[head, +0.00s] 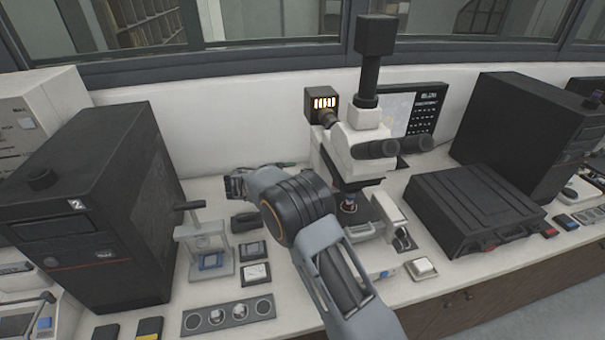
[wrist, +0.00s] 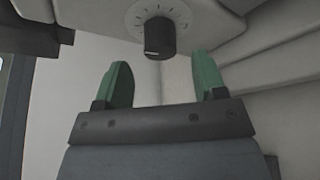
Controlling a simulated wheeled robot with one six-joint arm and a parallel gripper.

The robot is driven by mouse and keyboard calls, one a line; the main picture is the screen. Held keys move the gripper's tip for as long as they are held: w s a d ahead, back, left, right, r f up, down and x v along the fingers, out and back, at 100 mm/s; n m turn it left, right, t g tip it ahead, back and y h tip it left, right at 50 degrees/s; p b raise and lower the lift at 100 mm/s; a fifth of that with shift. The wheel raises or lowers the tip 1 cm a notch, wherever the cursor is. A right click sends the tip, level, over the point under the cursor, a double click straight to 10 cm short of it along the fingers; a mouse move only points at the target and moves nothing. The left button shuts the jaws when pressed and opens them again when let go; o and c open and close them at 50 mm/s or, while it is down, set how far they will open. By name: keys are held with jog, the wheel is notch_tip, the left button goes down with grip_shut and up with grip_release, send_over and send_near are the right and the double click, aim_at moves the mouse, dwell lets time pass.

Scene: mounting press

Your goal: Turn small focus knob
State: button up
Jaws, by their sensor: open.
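In the wrist view, a dark ribbed knob (wrist: 159,38) sticks out of a pale panel with tick marks around it. I cannot tell if this is the small focus knob. My gripper (wrist: 163,82) has two green fingers set well apart, with nothing between them. The knob sits just beyond and above the gap, apart from both fingers. In the head view, the white microscope (head: 365,150) stands at the back of the bench. My arm covers its lower left side, and the gripper (head: 234,186) shows only partly at the left of the arm. No focus knob is clear there.
A black tower (head: 90,215) stands at the left. A small hand press (head: 205,245) and a specimen strip (head: 228,315) lie left of my arm. A black case (head: 475,205) and a second tower (head: 530,125) stand at the right. The white wall is close behind.

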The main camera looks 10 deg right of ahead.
jog(key=shift+p+x, duration=0.5)
jog(key=shift+x, duration=1.75)
jog(key=shift+c, duration=0.2)
jog(key=c, duration=0.9)
jog(key=shift+o, duration=0.2)
